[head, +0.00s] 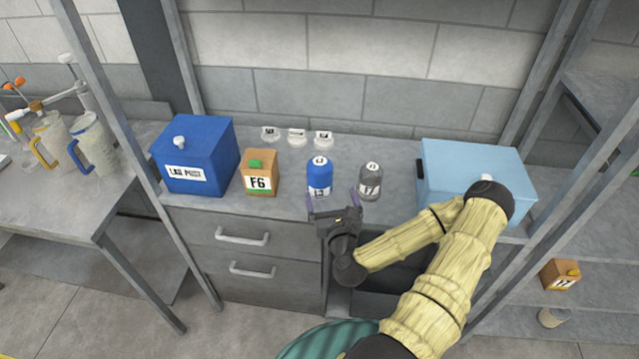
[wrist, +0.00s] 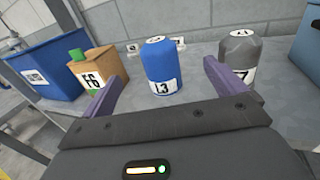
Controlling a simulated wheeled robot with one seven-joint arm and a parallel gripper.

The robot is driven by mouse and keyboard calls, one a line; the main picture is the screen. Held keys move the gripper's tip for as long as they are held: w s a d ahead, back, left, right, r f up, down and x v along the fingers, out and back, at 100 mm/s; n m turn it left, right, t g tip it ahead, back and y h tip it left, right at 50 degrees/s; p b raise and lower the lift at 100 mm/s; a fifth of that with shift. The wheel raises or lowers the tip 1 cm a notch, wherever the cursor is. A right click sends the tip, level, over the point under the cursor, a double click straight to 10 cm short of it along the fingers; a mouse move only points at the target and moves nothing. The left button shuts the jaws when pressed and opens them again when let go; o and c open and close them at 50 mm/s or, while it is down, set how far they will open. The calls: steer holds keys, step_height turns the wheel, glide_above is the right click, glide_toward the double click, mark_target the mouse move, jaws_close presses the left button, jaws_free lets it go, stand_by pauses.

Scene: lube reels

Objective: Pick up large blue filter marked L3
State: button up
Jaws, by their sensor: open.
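The large blue filter marked L3 (head: 319,174) stands upright on the grey counter, with a white label on its side and a white mark on top. In the wrist view the blue filter (wrist: 161,66) stands beyond and between my two purple fingers. My gripper (head: 333,202) is open and empty at the counter's front edge, just in front of the filter and apart from it. The gripper also shows in the wrist view (wrist: 160,87), its fingers spread wide.
A grey filter (head: 370,181) stands right of the blue one. An orange F6 box (head: 260,175) and a blue box (head: 196,155) stand left. A light blue box (head: 470,165) is at right. Several small clear jars (head: 297,138) stand behind. Metal posts frame the counter.

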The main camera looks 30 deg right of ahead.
mark_target(320, 164)
steer(key=b+x, duration=0.3)
steer(key=x, duration=0.5)
steer(key=shift+r, duration=0.1)
steer(key=shift+w, duration=0.45)
steer(key=shift+f+p+x, duration=0.25)
steer(key=shift+p+x, duration=0.2)
steer(key=shift+x, duration=0.85)
steer(key=shift+f+p+x, duration=0.2)
steer(key=shift+p+x, duration=0.2)
steer(key=shift+x, duration=0.9)
steer(key=shift+a, duration=0.15)
steer(key=shift+c, duration=0.5)
steer(key=shift+r, duration=0.1)
steer(key=c, duration=1.3)
steer(key=shift+r, duration=0.1)
